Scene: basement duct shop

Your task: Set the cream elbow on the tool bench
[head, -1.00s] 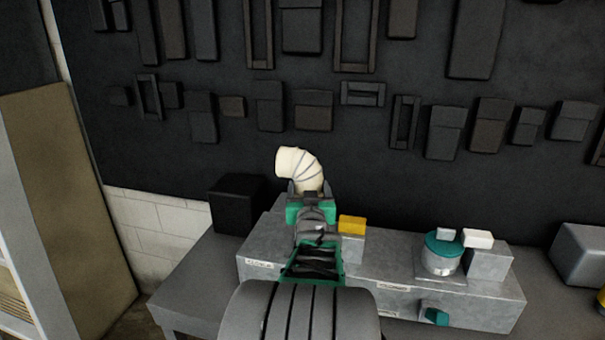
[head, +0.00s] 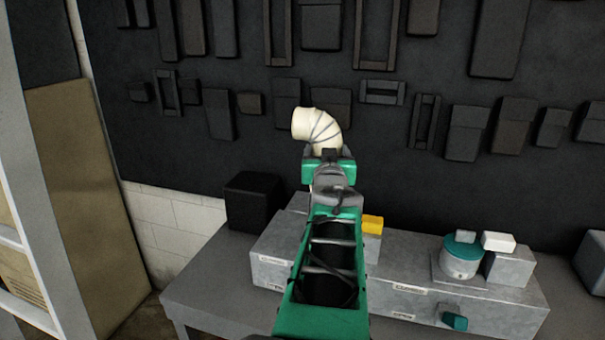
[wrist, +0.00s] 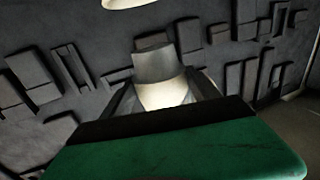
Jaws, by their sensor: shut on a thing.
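The cream elbow (head: 319,126) is a ribbed, bent duct piece, held up in front of the dark wall with its open end facing left. My gripper (head: 328,153) is shut on its lower end. In the wrist view the elbow (wrist: 160,92) sits between the two fingers, partly in shadow, its lower part hidden by the green gripper body. The tool bench (head: 205,283) is a grey table below and beyond my arm. The elbow is in the air, apart from the bench top.
A long grey metal box (head: 400,285) fills much of the bench, with a teal-topped canister (head: 461,258), a white block (head: 498,241) and a yellow block (head: 372,224). A black box (head: 252,200) stands at the back left. Bare bench shows at the front left. Shelving (head: 30,190) stands left.

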